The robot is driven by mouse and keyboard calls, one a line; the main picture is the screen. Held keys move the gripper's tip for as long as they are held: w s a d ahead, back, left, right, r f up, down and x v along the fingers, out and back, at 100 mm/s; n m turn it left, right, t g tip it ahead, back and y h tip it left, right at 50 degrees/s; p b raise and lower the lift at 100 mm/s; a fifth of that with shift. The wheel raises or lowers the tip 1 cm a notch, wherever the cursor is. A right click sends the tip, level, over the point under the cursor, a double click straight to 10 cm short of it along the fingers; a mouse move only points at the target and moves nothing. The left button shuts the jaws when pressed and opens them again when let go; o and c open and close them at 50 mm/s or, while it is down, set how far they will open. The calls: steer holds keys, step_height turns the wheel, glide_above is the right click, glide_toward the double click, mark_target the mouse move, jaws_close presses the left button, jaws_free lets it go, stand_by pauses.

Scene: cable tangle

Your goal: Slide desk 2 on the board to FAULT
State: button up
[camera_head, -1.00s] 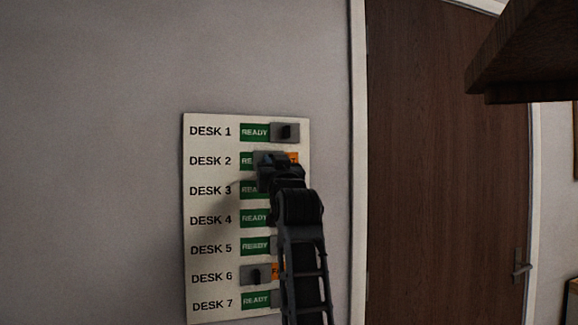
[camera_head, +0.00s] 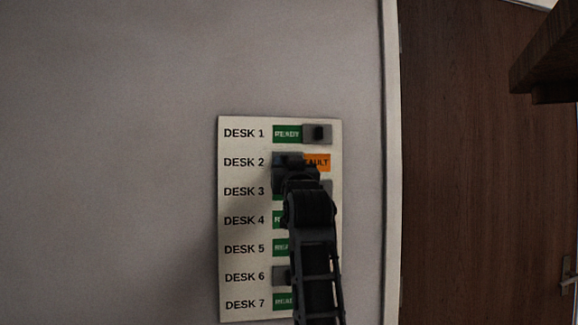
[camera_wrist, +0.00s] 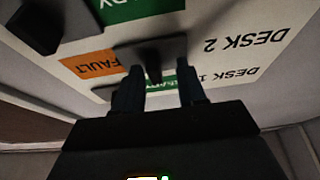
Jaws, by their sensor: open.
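The white board (camera_head: 231,146) hangs on the wall with rows DESK 1 to DESK 7. In the desk 2 row, the grey slider (camera_head: 281,156) is at the left, covering READY. The orange FAULT label (camera_head: 318,162) shows at its right, with its first letter partly hidden. In the wrist view, upside down, the FAULT label (camera_wrist: 90,63) is fully readable beside the slider's dark knob (camera_wrist: 151,57). My gripper (camera_head: 289,170) is at the desk 2 slider. Its open fingers (camera_wrist: 158,76) stand either side of the knob; contact is not clear.
The desk 1 slider (camera_head: 318,133) is at the right, showing READY. The desk 6 slider (camera_head: 280,276) is at the left. My arm hides much of the lower rows. A brown door (camera_head: 460,180) is to the right, and a dark wooden edge (camera_head: 550,60) juts in at top right.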

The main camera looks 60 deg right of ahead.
steer(key=b+v, duration=0.2)
steer(key=v, duration=0.5)
steer(key=shift+s+a+f, duration=0.2)
steer(key=shift+s+a, duration=0.05)
steer(key=shift+a, duration=0.05)
stand_by(0.4)
steer(key=w+a+f+n+t+y, duration=0.1)
steer(key=a+f+n+y, duration=0.2)
steer(key=f, duration=0.5)
steer(key=w+a+f+n+t+y, duration=0.1)
steer(key=a+f+t+y, duration=0.1)
steer(key=a+f, duration=0.45)
steer(key=s+a+f+n+y, duration=0.2)
steer(key=s+a+f+y, duration=0.25)
steer(key=a+f, duration=0.4)
steer(key=s+a+f+n+y, duration=0.3)
steer(key=s+a+f, duration=0.3)
steer(key=f, duration=0.6)
steer(key=s+a+f+g+y, duration=0.1)
steer(key=s+a, duration=0.4)
steer(key=s, duration=0.6)
steer(key=s+a+f+g+y, duration=0.1)
steer(key=s+a+f+y, duration=0.2)
steer(key=s, duration=0.9)
step_height(320, 180, down, 2)
steer(key=a, duration=0.2)
steer(key=shift+a+f+n+g, duration=0.25)
steer(key=shift+a+n+g, duration=0.05)
steer(key=shift+n+g, duration=0.1)
